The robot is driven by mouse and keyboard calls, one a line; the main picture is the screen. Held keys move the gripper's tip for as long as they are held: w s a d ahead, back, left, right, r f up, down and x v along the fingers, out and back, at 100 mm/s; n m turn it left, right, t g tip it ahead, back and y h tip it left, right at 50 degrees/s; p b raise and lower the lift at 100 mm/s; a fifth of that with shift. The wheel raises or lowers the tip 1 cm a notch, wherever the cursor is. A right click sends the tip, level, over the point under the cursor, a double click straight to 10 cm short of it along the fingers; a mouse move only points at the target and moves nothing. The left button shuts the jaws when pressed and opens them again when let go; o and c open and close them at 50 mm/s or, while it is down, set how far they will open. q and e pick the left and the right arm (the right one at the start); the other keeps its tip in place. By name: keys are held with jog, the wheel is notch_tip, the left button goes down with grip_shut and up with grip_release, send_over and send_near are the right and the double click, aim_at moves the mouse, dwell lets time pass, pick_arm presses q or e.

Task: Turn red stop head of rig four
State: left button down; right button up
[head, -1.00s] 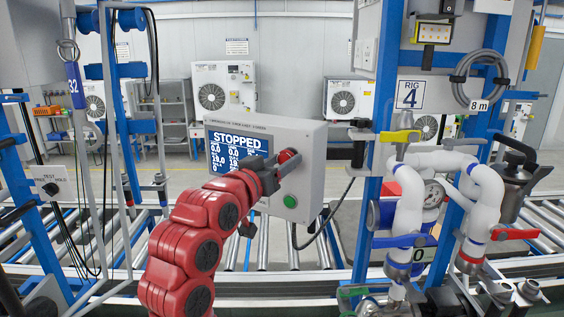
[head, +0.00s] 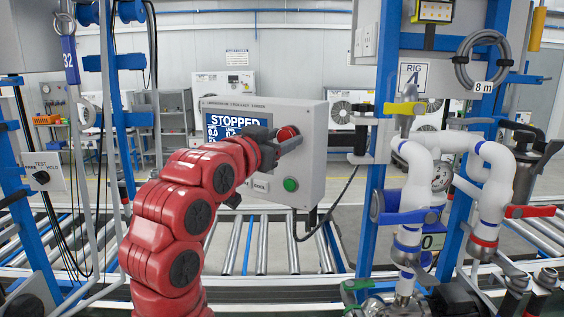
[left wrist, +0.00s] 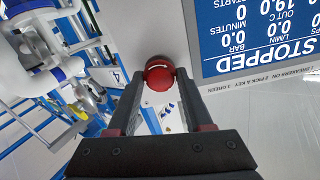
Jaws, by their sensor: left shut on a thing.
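The red stop head (head: 287,134) sits on the right side of the front of a grey control box (head: 312,150), above a green button (head: 291,184). The box's blue screen (head: 232,124) reads STOPPED. My left gripper (head: 277,141) reaches the stop head from the left, its red arm covering part of the screen. In the left wrist view the stop head (left wrist: 159,75) lies between the two dark fingertips, and the left gripper (left wrist: 159,88) is shut on it. My right gripper is not in view.
A blue post with a RIG 4 sign (head: 413,77) stands right of the box. White pipes (head: 445,165) with a yellow, a blue and a red handle (head: 530,211) are beside it. A roller conveyor (head: 262,245) runs behind. A TEST switch plate (head: 42,173) is at left.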

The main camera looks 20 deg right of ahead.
pick_arm(q)
jog(key=m+b, duration=0.2)
jog(key=b, duration=0.1)
jog(key=shift+a+f, duration=0.1)
jog(key=shift+f, duration=0.1)
jog(key=shift+r+m+b, duration=0.1)
jog(key=shift+m+b, duration=0.5)
jog(key=shift+m, duration=0.1)
jog(key=shift+c, duration=1.4)
grip_release()
jog(key=shift+r, duration=0.1)
jog(key=shift+s+a, duration=0.3)
jog(key=b+v, duration=0.2)
jog(key=v, duration=1.4)
jog(key=shift+s, duration=0.2)
